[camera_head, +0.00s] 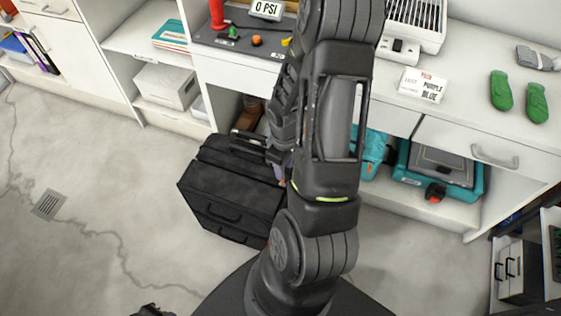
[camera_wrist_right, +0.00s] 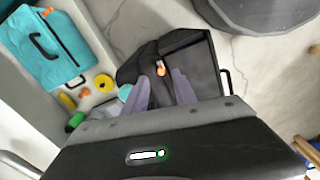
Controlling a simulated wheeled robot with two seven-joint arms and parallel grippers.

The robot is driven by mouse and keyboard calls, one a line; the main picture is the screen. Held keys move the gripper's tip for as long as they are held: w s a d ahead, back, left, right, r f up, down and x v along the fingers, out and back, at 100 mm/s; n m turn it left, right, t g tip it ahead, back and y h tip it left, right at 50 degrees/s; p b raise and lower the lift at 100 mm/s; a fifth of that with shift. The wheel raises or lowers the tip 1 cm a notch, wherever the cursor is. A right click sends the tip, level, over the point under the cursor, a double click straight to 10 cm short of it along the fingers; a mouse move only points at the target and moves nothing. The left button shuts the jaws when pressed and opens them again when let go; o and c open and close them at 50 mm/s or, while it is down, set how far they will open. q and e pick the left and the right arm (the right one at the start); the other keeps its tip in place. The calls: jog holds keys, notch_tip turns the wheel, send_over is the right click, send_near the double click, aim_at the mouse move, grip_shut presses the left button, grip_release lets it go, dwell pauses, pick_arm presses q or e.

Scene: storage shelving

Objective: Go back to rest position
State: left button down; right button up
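My right arm fills the middle of the head view and bends down over a black bag (camera_head: 237,185) on the floor. My right gripper (camera_head: 285,167) is mostly hidden behind the arm there, with a bit of a purple-grey finger showing. In the right wrist view, the two fingers of my right gripper (camera_wrist_right: 161,84) stand apart with nothing held between them. They point at the open top of the black bag (camera_wrist_right: 200,62), where a small orange item (camera_wrist_right: 161,68) shows. A dark piece (camera_head: 152,311) at the bottom edge may belong to my left arm; its fingers do not show.
A teal case (camera_head: 475,182) sits on the shelf below. The floor (camera_head: 95,210) to the left is clear.

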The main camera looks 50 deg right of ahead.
dwell(0.3)
jog(key=shift+w, duration=0.25)
jog(key=w+a+f+m+t+y+p, duration=0.1)
jog(key=w+a+m+t+y+p, duration=0.35)
jog(key=a, duration=1.35)
jog(key=s+a+n+g+p, duration=0.1)
jog(key=s+a+g+p, duration=0.1)
jog(key=a, duration=0.7)
jog(key=s+a+g+p, duration=0.1)
jog(key=s+a+p, duration=0.1)
jog(key=a, duration=0.6)
jog(key=shift+s+a+r+n+g, duration=0.35)
jog(key=shift+s+a+r, duration=0.05)
jog(key=shift+s, duration=0.4)
jog(key=shift+d, duration=0.1)
